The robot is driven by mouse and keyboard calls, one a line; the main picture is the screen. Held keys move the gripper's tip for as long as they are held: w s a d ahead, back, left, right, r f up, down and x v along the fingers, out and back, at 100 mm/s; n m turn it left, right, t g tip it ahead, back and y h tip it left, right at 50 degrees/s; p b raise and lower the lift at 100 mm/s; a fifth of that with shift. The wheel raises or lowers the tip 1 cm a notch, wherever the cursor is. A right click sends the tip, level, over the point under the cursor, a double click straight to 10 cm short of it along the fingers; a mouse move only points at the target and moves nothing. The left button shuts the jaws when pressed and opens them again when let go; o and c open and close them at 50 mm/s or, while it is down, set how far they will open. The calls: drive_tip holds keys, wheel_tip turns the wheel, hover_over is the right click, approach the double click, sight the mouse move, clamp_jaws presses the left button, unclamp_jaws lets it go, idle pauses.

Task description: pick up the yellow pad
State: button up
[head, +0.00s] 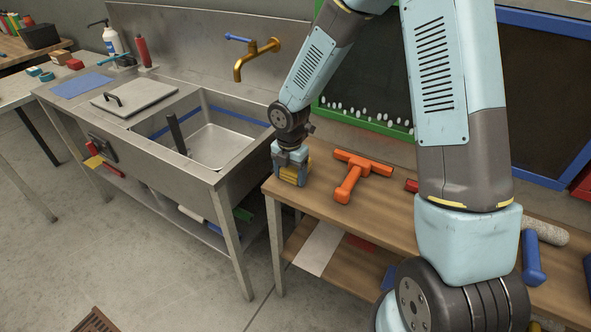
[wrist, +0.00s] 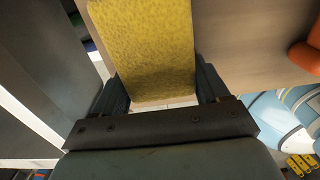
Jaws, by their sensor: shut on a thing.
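The yellow pad (wrist: 145,45) fills the upper middle of the wrist view, between the two fingers of my gripper (wrist: 160,95). It is a flat-faced block with a mottled surface. In the head view my gripper (head: 290,172) points down at the left end of the wooden bench, and a bit of the yellow pad (head: 302,173) shows between its fingers. My gripper is shut on the pad. I cannot tell whether the pad touches the bench top.
An orange T-shaped tool (head: 350,184) lies on the wooden bench (head: 325,203) just right of my gripper. A steel sink (head: 222,147) stands to the left, with a brass tap (head: 250,58) above. A green-framed board (head: 340,115) stands behind the bench.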

drive_tip(key=shift+r, duration=0.3)
wheel_tip(320, 180, up, 2)
drive_tip(key=shift+r, duration=0.15)
drive_tip(key=s+d+r, duration=0.2)
drive_tip(key=s+r, duration=0.3)
drive_tip(key=s, duration=0.1)
drive_tip(key=s+d+r, duration=0.2)
drive_tip(key=s+r, duration=0.3)
drive_tip(key=s, duration=0.2)
drive_tip(key=shift+d, duration=0.4)
drive_tip(key=shift+s, duration=0.1)
